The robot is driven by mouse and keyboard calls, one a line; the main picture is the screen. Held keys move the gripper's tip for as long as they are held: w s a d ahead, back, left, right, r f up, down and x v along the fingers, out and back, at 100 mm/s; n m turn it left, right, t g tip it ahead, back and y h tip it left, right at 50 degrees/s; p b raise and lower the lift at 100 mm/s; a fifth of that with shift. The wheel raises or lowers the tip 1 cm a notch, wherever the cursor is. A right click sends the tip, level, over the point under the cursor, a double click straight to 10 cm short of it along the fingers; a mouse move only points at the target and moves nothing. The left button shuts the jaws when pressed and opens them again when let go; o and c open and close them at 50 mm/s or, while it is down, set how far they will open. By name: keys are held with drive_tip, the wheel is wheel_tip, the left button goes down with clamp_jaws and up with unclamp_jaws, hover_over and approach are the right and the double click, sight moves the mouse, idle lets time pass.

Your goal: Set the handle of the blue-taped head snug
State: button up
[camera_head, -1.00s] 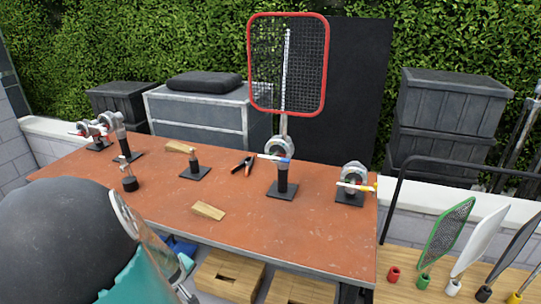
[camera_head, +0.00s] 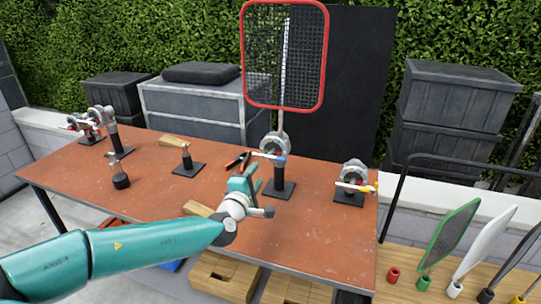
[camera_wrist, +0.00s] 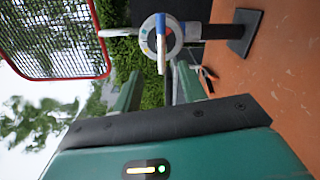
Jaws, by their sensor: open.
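The blue-taped head (camera_head: 275,146) is a grey disc on a black post with a square base, near the right middle of the table. Its handle (camera_head: 263,155) is a pale bar lying roughly level across its front, with a blue-taped end. A red-framed mesh panel (camera_head: 285,55) stands up from the head on a pole. In the wrist view, turned sideways, the head (camera_wrist: 172,52) and taped handle (camera_wrist: 160,42) are beyond the fingertips. My gripper (camera_head: 250,178) is open and empty, in front of the post and a little below the handle. Whether the handle is snug cannot be told.
Another head (camera_head: 354,171) with a yellow-ended handle stands to the right. Red-handled pliers (camera_head: 238,160) and a wooden block (camera_head: 198,209) lie on the orange table (camera_head: 150,200). More stands are at the left. A rack of paddles (camera_head: 450,235) is at the lower right.

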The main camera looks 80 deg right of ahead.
sight(268, 158)
drive_tip(key=d, duration=0.8)
drive_tip(key=s+d, duration=0.1)
drive_tip(key=d, duration=0.3)
drive_tip(key=shift+d+f, duration=0.1)
drive_tip(key=shift+d, duration=0.15)
clamp_jaws()
